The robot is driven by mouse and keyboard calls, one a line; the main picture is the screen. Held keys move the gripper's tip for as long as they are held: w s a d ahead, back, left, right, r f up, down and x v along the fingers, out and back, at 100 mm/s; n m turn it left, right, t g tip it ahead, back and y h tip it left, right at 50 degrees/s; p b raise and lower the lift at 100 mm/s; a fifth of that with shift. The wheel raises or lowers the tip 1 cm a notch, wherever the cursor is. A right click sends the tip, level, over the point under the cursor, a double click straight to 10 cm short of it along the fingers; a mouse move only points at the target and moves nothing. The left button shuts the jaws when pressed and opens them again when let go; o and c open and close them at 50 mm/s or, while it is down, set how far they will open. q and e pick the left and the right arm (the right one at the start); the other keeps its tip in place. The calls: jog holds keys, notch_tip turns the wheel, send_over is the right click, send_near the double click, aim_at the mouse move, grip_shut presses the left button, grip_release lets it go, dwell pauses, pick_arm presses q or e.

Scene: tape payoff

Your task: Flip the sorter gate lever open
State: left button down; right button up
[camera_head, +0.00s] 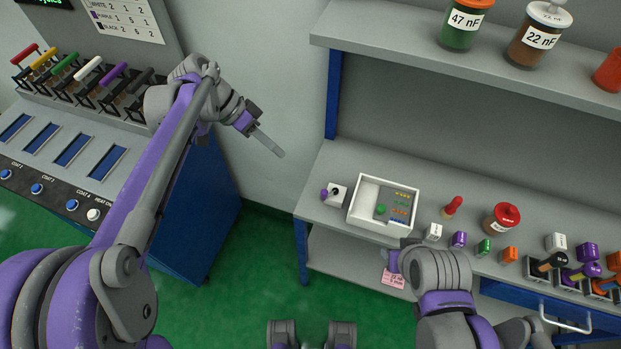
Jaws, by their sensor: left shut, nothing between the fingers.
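I cannot make out for sure which part is the sorter gate lever. A bank of coloured handles (88,75), red, yellow, green, white, purple and black, stands on the grey machine at the left. A small white block with a purple knob (334,194) sits on the bench, left of a white tray (357,214). My left gripper (270,144) is shut and empty, in the air between machine and bench, pointing down to the right. It touches nothing. My right arm reaches in front of the bench's front edge; its fingers do not show.
The bench (345,165) also holds a red-tipped item (452,207), a red-lidded jar (503,218), small coloured cubes and dark-handled tools at the right. Jars stand on the shelf (400,51) above. Green floor (255,262) is clear between machine and bench.

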pick_arm(q)
jog(key=x, duration=0.4)
jog(key=s+x, duration=0.1)
jog(key=x, duration=0.2)
jog(key=s+d+r+x, duration=0.1)
jog(key=x, duration=0.3)
jog(key=shift+s+d+f, duration=0.1)
jog(key=shift+d+f, duration=0.1)
jog(key=shift+d, duration=0.1)
jog(key=shift+s+d, duration=0.25)
